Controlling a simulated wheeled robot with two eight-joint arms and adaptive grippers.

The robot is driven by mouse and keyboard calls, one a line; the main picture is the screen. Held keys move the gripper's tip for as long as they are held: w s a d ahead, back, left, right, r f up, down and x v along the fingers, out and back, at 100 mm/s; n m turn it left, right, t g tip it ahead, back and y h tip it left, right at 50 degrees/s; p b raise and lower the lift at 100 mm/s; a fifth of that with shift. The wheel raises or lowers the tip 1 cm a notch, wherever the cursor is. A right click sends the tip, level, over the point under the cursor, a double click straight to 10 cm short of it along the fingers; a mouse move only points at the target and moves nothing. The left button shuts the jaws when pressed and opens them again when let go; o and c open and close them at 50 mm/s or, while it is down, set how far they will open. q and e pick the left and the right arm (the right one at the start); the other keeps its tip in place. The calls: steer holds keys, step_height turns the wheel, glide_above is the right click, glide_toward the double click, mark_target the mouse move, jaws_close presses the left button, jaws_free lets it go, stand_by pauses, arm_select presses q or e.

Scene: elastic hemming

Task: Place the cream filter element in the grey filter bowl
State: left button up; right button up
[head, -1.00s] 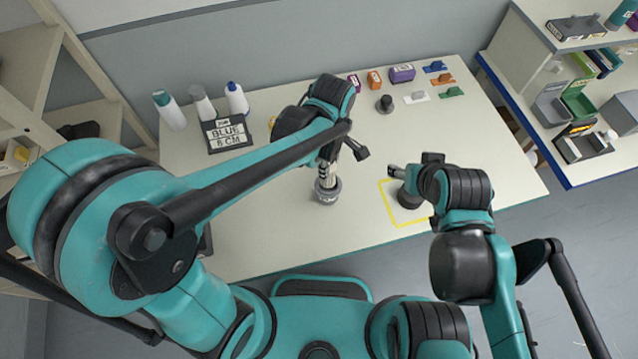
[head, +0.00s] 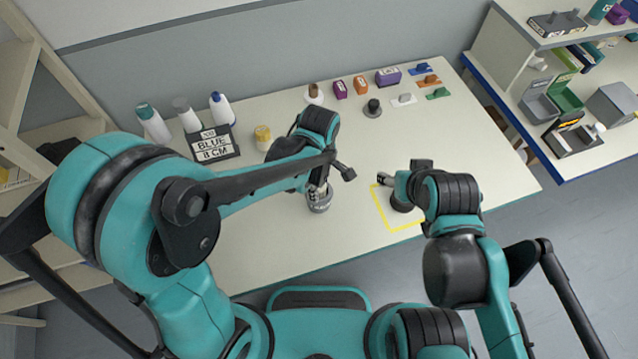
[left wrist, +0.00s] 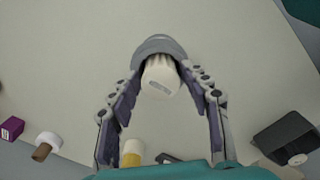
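The cream filter element (left wrist: 160,82) shows end-on in the left wrist view, between the fingers of my left gripper (left wrist: 160,72). The grey filter bowl (left wrist: 158,44) is behind it, with its curved rim around the element's far end. How deep the element sits is hidden. In the head view my left gripper (head: 320,188) points down at the bowl (head: 319,203), which stands on the table; the element is mostly covered there. My right gripper (head: 392,179) is by the yellow-outlined square; its fingers are too small to judge.
The front left table is clear.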

arm_select(q)
steer(key=shift+r+p, duration=0.35)
steer(key=shift+r, duration=0.2)
step_height(320, 180, up, 11)
steer(key=p, duration=0.3)
steer(key=s+a+r+m+t, duration=0.2)
steer(key=a+m, duration=0.4)
steer(key=a, duration=0.3)
steer(key=s+a+r+m+t, duration=0.2)
steer(key=s+a+m+t, duration=0.1)
steer(key=a+m+t, duration=0.2)
steer(key=a+m, duration=0.2)
steer(key=a, duration=0.2)
steer(key=shift+r, duration=0.3)
steer(key=shift+f, duration=0.1)
